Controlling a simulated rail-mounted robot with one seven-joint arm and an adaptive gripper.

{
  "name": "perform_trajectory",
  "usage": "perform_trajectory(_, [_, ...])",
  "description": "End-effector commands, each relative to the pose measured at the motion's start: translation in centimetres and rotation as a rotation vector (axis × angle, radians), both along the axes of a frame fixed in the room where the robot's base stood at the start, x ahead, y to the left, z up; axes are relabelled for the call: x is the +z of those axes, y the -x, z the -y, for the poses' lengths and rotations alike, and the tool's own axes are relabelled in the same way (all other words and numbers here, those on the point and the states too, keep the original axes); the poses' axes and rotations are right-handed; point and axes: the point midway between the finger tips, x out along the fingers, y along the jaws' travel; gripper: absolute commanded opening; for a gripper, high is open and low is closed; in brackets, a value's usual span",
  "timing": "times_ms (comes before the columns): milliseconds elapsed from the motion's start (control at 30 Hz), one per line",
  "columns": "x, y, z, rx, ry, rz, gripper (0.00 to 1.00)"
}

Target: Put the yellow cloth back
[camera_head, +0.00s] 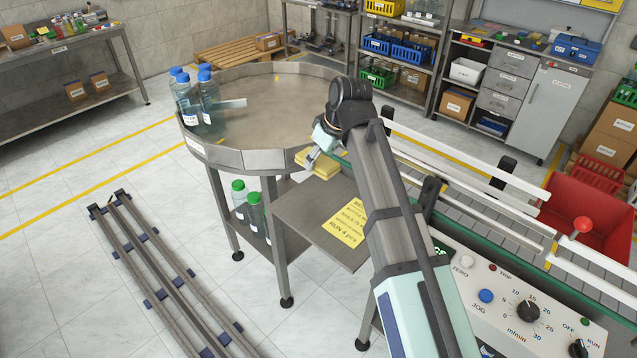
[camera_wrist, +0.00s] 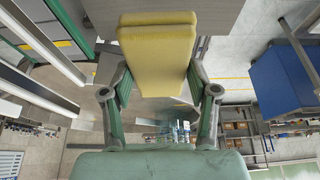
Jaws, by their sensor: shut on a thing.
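The yellow cloth (camera_head: 318,164) is a folded pad. It sits at the near right rim of the round steel table (camera_head: 213,155), by the start of the conveyor. In the wrist view the cloth (camera_wrist: 157,55) lies between the two fingers and reaches past their tips. My gripper (camera_wrist: 158,78) is shut on it. In the head view my gripper (camera_head: 316,153) is at the cloth, partly hidden by my arm. I cannot tell whether the cloth touches the surface below it.
Blue-capped bottles (camera_head: 208,105) stand at the table's left side. Green-capped bottles (camera_head: 255,212) stand on a shelf beneath. A steel side plate (camera_head: 308,208) carries a yellow notice (camera_head: 347,222). The conveyor (camera_head: 470,190) with its white rails runs right to a red bin (camera_head: 590,215).

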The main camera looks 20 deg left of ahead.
Motion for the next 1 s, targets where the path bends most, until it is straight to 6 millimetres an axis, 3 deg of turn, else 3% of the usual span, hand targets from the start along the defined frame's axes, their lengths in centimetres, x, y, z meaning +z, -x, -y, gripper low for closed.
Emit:
perform_trajectory(100, [-2.6, 0.2, 0.1, -0.001, 0.002, -0.004, 0.27])
perform_trajectory(300, [-5.4, 0.1, 0.0, 0.000, 0.001, -0.001, 0.27])
perform_trajectory(567, [-6.8, 0.0, 0.0, 0.000, 0.000, 0.000, 0.27])
perform_trajectory(800, [-9.5, 0.1, 0.0, 0.000, 0.000, -0.002, 0.27])
perform_trajectory(1000, [-9.8, 0.0, 0.0, 0.000, -0.001, 0.000, 0.27])
